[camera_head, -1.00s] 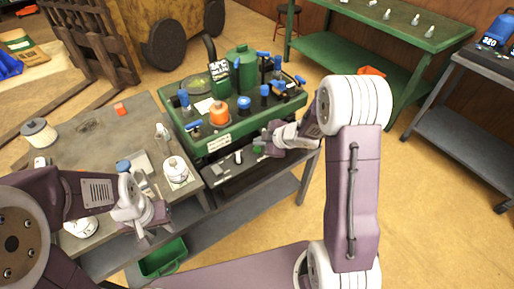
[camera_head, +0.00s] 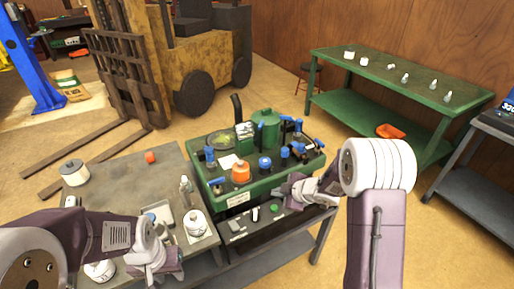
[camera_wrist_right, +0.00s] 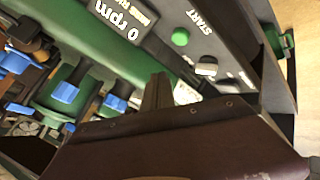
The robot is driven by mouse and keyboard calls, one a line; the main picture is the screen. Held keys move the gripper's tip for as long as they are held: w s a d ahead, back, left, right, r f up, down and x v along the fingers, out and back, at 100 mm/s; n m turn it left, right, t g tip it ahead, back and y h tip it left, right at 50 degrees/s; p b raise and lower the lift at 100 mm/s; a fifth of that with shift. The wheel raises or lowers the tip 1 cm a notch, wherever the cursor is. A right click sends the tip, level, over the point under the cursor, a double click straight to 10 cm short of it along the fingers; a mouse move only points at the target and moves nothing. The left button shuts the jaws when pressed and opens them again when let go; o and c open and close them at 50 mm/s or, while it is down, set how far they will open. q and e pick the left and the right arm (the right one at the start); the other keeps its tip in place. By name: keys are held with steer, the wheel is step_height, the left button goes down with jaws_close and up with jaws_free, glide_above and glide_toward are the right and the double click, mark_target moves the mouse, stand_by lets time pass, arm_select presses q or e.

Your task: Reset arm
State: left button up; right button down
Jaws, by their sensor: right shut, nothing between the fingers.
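My right arm comes in from the right in the head view. Its gripper (camera_head: 280,191) is shut and empty, at the front right of the green machine (camera_head: 236,200), by its grey control panel. In the right wrist view the shut fingers (camera_wrist_right: 158,88) point at the machine, between the blue valve handles and the panel with a green button (camera_wrist_right: 181,37) marked START. Contact with the machine cannot be told. My left gripper (camera_head: 155,272) is over the near part of the grey bench (camera_head: 120,195), beside white containers; its finger opening is unclear.
Behind are a yellow forklift (camera_head: 165,55) and a green table (camera_head: 400,90) with small items. Open floor lies between the machine and the table.

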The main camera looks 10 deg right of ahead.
step_height(320, 180, up, 13)
steer(key=a+m+t+h+p, duration=0.1)
steer(key=a+m+t+p, duration=0.15)
steer(key=p, duration=0.25)
steer(key=s+d+f+m+g+h, duration=0.1)
steer(key=s+m, duration=0.5)
steer(key=s, duration=0.6)
steer(key=s+d+f+m+g+h+p, duration=0.1)
steer(key=s+f+m+g, duration=0.4)
steer(key=s, duration=0.6)
steer(key=d+m+g+h, duration=0.1)
steer(key=d+m+g, duration=0.1)
steer(key=g, duration=0.1)
steer(key=shift+s+d+h, duration=0.25)
steer(key=shift+s+h, duration=0.05)
steer(key=shift+s, duration=0.05)
